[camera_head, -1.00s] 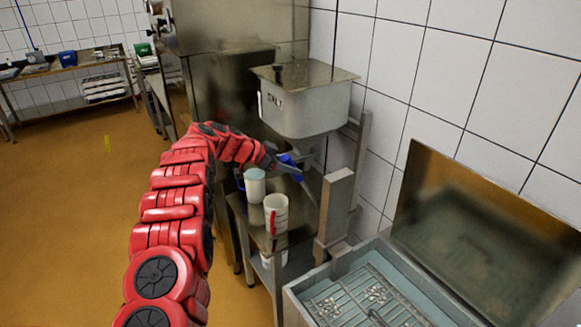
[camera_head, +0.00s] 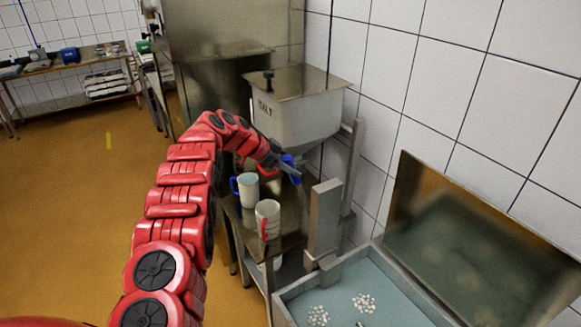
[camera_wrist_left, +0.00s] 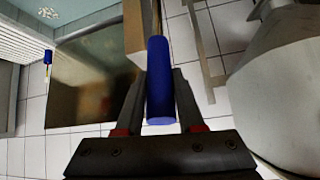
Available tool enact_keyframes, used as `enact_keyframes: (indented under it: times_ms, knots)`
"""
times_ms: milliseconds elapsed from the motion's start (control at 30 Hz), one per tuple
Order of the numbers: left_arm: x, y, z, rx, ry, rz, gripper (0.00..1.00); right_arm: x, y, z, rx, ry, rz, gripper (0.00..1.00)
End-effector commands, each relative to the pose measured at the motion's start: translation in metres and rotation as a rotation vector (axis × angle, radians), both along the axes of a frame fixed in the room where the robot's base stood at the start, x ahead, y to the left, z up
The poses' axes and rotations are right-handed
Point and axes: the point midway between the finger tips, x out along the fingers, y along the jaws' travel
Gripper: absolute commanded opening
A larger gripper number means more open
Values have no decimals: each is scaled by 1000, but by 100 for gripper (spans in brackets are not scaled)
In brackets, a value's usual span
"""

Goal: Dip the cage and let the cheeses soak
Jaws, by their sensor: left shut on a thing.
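My left gripper (camera_head: 284,168) is shut on a blue handle (camera_head: 289,160) beside the grey post, under the salt hopper. In the left wrist view, the blue handle (camera_wrist_left: 160,85) sits between the two fingers. A grey bath (camera_head: 286,296) of pale blue-green liquid is at the bottom right. Two clusters of small white pieces (camera_head: 364,302) show in it; I cannot tell whether they lie on cheeses. The cage's bars cannot be made out now. My right gripper is not in view.
A salt hopper (camera_head: 296,110) hangs above a metal stand with two mugs, one blue-handled (camera_head: 248,187), one red-handled (camera_head: 267,215). A grey post (camera_head: 324,215) stands beside the bath. A metal panel (camera_head: 470,250) rises behind the bath. The floor (camera_head: 75,230) at left is clear.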

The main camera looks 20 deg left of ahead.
Motion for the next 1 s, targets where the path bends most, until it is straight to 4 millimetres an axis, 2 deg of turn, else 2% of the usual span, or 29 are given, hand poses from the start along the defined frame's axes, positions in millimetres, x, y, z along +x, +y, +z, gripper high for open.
enact_keyframes:
  times_ms: [133, 167, 300, 333, 733, 1000]
  knots:
    - [2, -2, 5, -2, -10, 0, 0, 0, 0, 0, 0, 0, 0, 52]
    - [2, -2, 5, -2, -10, 0, 39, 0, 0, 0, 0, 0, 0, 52]
    - [2, -2, 4, -2, -7, 0, 64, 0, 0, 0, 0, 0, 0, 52]
    - [2, -2, 3, -2, -7, 0, 67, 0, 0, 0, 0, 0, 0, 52]
    - [-1, 2, 4, -3, -3, 0, 67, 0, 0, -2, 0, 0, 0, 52]
    - [-16, 20, 25, 2, -4, 4, 67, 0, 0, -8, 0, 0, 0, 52]
